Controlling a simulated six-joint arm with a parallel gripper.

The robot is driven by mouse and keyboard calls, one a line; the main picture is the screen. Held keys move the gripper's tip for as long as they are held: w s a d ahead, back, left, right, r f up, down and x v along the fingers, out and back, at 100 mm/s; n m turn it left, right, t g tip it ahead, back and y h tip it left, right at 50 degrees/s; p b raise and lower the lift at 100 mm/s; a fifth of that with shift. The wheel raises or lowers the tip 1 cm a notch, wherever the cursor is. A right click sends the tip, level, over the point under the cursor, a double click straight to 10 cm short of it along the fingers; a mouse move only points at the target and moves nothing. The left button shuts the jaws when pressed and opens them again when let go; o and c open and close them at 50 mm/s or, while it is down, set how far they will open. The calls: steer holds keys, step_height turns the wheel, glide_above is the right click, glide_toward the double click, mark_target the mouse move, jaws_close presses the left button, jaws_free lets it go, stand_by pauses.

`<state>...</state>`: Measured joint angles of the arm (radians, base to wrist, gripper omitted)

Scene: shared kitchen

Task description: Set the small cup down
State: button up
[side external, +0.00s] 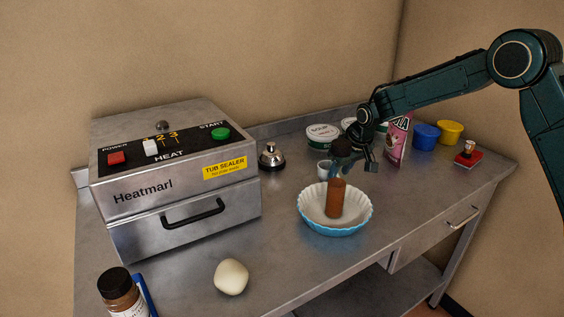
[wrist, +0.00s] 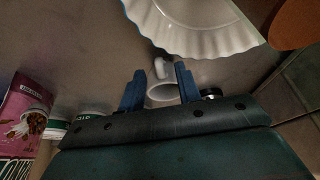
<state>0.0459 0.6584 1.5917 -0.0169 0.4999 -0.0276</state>
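The small white cup (side external: 324,168) shows behind the bowl in the side view, just left of my gripper's fingers (side external: 343,155). In the wrist view the cup (wrist: 161,90) sits between the two blue fingers (wrist: 160,84), with its handle toward the top of the picture. A finger lies against each side of it, and my gripper looks shut on it. The cup is low, close to the table; I cannot tell whether its base touches.
The tub sealer (side external: 180,205) fills the left. Metal tabletop (side external: 285,213) is clear left of the bowl.

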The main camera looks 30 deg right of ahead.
steer(key=shift+x, duration=1.4)
jaws_close()
